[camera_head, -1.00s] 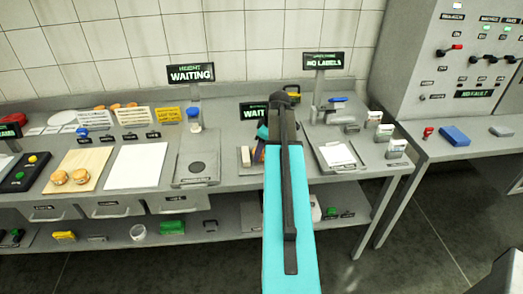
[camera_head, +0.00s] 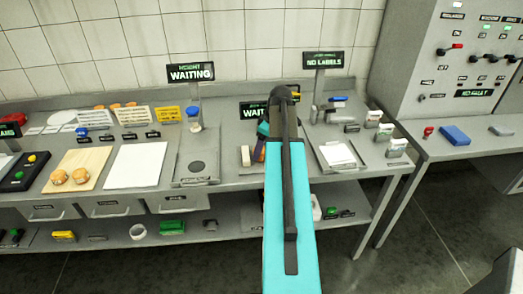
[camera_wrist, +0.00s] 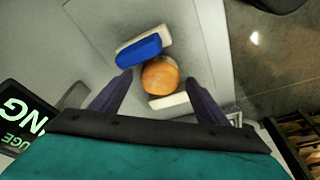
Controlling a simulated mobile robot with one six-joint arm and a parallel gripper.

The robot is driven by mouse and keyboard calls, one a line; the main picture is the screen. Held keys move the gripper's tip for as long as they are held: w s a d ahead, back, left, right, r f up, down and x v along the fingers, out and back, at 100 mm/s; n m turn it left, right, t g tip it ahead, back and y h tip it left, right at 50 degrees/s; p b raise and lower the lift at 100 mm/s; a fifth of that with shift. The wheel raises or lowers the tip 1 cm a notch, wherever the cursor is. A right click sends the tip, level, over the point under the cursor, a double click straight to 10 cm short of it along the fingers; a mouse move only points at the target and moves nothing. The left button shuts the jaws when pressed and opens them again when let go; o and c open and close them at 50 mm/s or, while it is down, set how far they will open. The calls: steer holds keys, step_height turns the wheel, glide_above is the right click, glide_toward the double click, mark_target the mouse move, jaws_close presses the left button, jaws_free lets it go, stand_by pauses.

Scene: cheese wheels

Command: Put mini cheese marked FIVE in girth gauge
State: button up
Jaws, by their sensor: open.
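A small round orange cheese (camera_wrist: 160,74) lies in the girth gauge (camera_wrist: 200,52), between a blue-and-white block (camera_wrist: 140,46) and a low white bar (camera_wrist: 169,101). Any marking on the cheese is unreadable. My gripper (camera_wrist: 161,82) is open, with one dark finger on each side of the cheese and visible space between each finger and it. I cannot tell how high the fingers are above the plate. In the head view my arm hides most of the gauge; a pale block (camera_head: 245,156) and part of its WAITING sign (camera_head: 253,111) show at its left.
Two other cheeses (camera_head: 69,177) sit on a wooden board (camera_head: 88,162) at the left. The height gauge (camera_head: 188,172) stands left of my arm, a labels station (camera_head: 357,163) right of it. A control cabinet (camera_head: 465,60) stands at the far right.

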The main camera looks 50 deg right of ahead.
steer(key=b+v, duration=0.2)
steer(key=v, duration=0.8)
steer(key=shift+r, duration=0.25)
stand_by(0.7)
